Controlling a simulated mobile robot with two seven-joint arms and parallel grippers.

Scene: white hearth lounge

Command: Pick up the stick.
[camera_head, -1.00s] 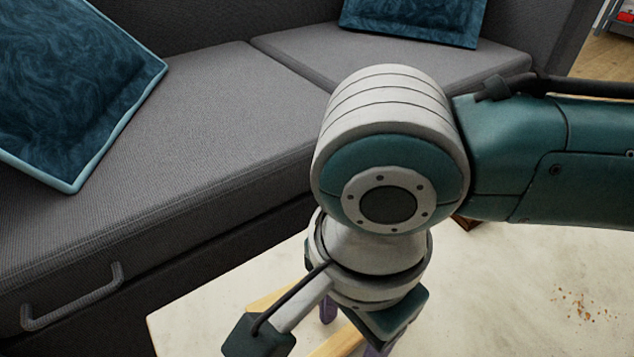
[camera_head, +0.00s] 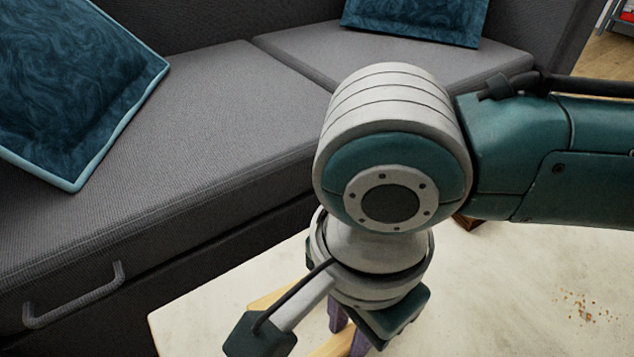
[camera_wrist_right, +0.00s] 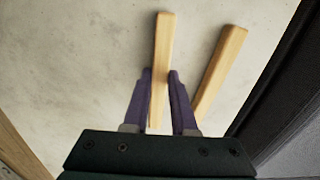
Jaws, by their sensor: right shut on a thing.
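Two pale wooden sticks lie on the light surface. One stick (camera_wrist_right: 162,45) runs between the purple fingers of my right gripper (camera_wrist_right: 160,75) in the right wrist view. The gripper is shut on it, and the stick reaches out past the fingertips. The other stick (camera_wrist_right: 220,68) lies apart to the right of the fingers. In the head view my right gripper (camera_head: 350,330) shows low in the middle, partly hidden by my wrist. Parts of the sticks show beside it, one to the left (camera_head: 270,298) and one by the fingers (camera_head: 335,344). My left gripper is out of view.
A dark grey sofa (camera_head: 220,120) with a handle (camera_head: 75,300) on its front stands behind the light surface (camera_head: 510,290). Blue cushions (camera_head: 75,80) lie on it. Small brown crumbs (camera_head: 578,305) lie at the right. The surface around the crumbs is mostly clear.

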